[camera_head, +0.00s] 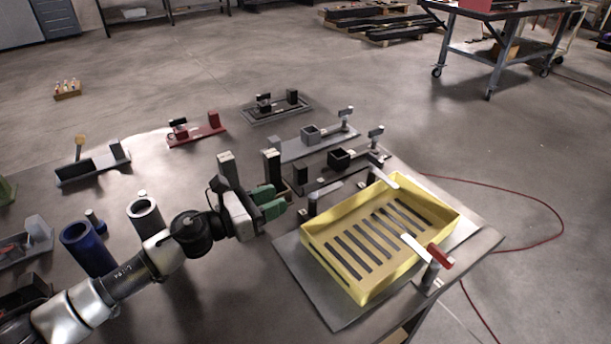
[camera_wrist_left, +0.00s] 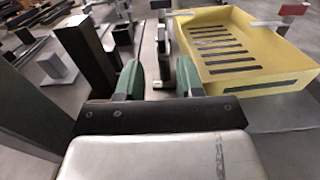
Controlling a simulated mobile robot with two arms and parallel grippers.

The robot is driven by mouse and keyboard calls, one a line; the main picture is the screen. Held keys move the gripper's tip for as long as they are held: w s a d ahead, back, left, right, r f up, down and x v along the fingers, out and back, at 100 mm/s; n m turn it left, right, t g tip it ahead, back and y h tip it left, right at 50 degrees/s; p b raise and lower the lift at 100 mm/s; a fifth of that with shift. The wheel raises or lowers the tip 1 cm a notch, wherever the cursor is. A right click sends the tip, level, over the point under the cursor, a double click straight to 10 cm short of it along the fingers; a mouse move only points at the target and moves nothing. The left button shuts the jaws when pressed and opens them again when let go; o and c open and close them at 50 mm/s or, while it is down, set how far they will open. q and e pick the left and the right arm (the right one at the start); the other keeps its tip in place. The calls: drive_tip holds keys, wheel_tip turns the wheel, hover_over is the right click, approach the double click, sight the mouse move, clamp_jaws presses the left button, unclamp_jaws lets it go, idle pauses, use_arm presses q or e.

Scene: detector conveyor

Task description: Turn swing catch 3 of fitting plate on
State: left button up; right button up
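The fitting plate (camera_head: 325,312) is a grey slab on the table with a yellow slotted tray (camera_head: 318,262) on it. Swing catches stand around the tray: one with a grey lever (camera_head: 325,196) at its left corner, one with a pale lever (camera_head: 382,180) at the far side, and one with a white arm and red end (camera_head: 437,256) at the near right. No numbers are readable, so I cannot tell which is catch 3. My left gripper (camera_head: 274,202) has green fingers, apart and empty, just left of the grey-lever catch. The wrist view shows the gap between the fingers (camera_wrist_left: 160,82).
Dark upright blocks (camera_head: 272,168) stand close behind my left gripper. Further fixtures stand beyond, including a red one (camera_head: 197,130). A blue cylinder (camera_head: 88,250) and a grey cylinder (camera_head: 146,218) stand near my left arm.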

sight(302, 188)
use_arm(q)
drive_tip(key=p+x, duration=0.1)
drive_tip(key=x, duration=0.7)
drive_tip(key=shift+w+d, duration=0.15)
drive_tip(key=shift+d, duration=0.25)
drive_tip(key=shift+w+d, duration=0.35)
drive_tip(key=shift+d, duration=0.1)
use_arm(e)
drive_tip(key=shift+d+r, duration=0.25)
drive_tip(key=shift+r, duration=0.4)
drive_tip(key=shift+w, duration=0.1)
